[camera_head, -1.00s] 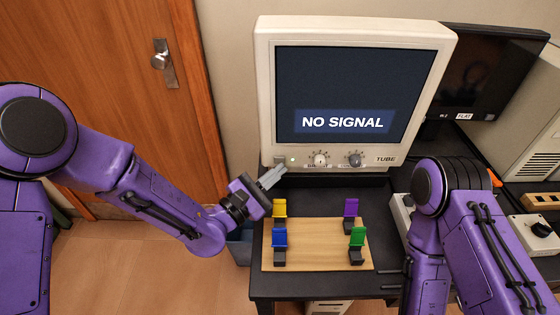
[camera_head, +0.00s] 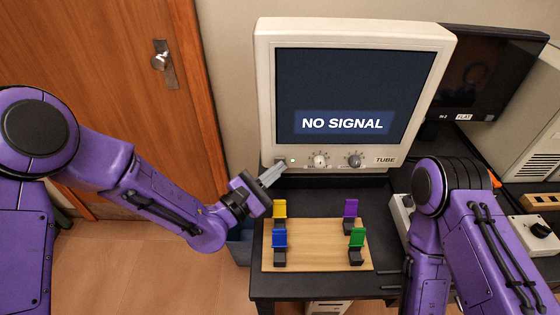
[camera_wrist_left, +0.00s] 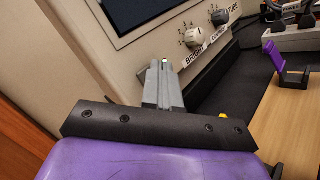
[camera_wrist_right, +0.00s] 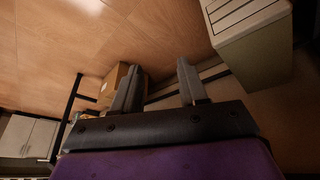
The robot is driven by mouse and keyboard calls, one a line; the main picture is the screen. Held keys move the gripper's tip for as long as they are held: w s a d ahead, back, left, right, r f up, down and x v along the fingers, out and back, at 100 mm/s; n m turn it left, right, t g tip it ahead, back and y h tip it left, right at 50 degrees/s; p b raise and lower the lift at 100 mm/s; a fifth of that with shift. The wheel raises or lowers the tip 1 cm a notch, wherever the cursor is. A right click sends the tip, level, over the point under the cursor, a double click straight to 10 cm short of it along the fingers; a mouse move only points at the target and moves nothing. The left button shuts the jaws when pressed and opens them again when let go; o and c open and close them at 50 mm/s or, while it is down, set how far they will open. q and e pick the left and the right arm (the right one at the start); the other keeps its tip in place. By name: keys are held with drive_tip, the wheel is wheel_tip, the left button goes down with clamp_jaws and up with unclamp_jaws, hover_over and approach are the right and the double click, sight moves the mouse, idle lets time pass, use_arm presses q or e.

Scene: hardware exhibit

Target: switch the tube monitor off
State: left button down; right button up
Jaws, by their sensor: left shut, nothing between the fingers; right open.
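The tube monitor (camera_head: 264,90) is a cream box with a dark screen reading "NO SIGNAL". Its lower front strip holds a small lit green light (camera_head: 292,160), two knobs (camera_head: 320,158) and a TUBE label. My left gripper (camera_head: 277,168) is shut and empty, its tips at the lower left corner of the monitor front, just beside the green light. In the left wrist view the shut fingers (camera_wrist_left: 164,72) point at the monitor's front strip and cover the spot below the light; I cannot tell whether they touch it. My right gripper (camera_wrist_right: 160,80) is open and empty, over the floor.
A wooden board (camera_head: 315,256) with several coloured holders lies on the black desk (camera_head: 262,284) below the monitor. A dark flat monitor (camera_head: 490,75) stands to the right. A door (camera_head: 110,100) is at the left.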

use_arm(q)
drive_tip(key=shift+w, duration=0.15)
idle(0.4)
drive_tip(key=shift+s, duration=0.6)
drive_tip(key=s, duration=0.5)
drive_tip(key=shift+s, duration=0.55)
